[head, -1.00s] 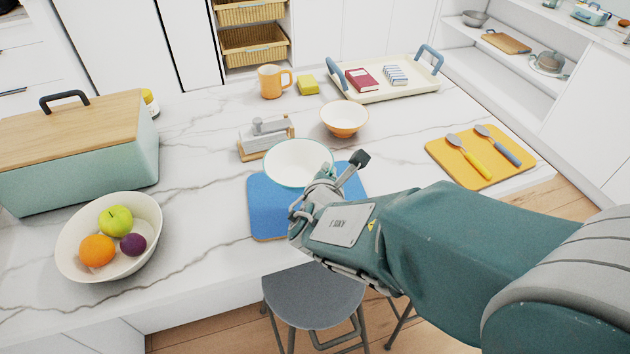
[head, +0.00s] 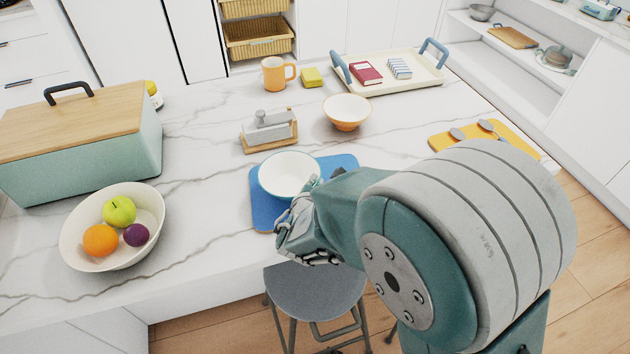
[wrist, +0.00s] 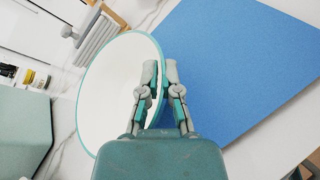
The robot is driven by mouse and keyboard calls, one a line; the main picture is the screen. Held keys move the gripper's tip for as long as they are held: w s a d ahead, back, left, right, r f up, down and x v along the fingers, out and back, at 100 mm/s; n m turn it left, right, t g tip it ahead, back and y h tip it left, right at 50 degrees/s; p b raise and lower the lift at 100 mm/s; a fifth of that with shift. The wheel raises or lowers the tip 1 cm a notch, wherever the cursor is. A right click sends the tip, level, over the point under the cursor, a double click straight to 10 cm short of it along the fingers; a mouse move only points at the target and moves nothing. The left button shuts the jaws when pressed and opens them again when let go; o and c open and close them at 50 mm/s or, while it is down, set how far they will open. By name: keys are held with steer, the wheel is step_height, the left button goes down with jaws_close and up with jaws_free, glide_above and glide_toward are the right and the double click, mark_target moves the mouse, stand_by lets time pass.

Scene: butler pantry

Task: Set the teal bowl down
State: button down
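The teal bowl (head: 284,174), white inside with a teal rim, is over the left part of the blue mat (head: 262,213) on the marble counter. My gripper (head: 312,184) is at the bowl's right side. In the wrist view, my gripper (wrist: 160,75) has its two fingers close together on the rim of the bowl (wrist: 112,90), one inside and one outside. The mat (wrist: 245,75) shows to the right there. The bowl looks about level and very low; whether its base touches the mat is hidden.
An orange bowl (head: 346,110) and a butter dish (head: 269,130) stand behind the mat. A fruit bowl (head: 75,245) and a bread box (head: 80,150) are at left. A yellow mat with spoons (head: 445,142) is at right, partly behind my arm. A stool (head: 315,290) stands in front.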

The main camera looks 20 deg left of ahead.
steer(key=c, duration=0.8)
jaws_free()
steer(key=shift+s+r, duration=0.15)
steer(key=shift+s, duration=0.2)
steer(key=v, duration=1.1)
steer(key=shift+s+d, duration=0.1)
steer(key=shift+s, duration=0.05)
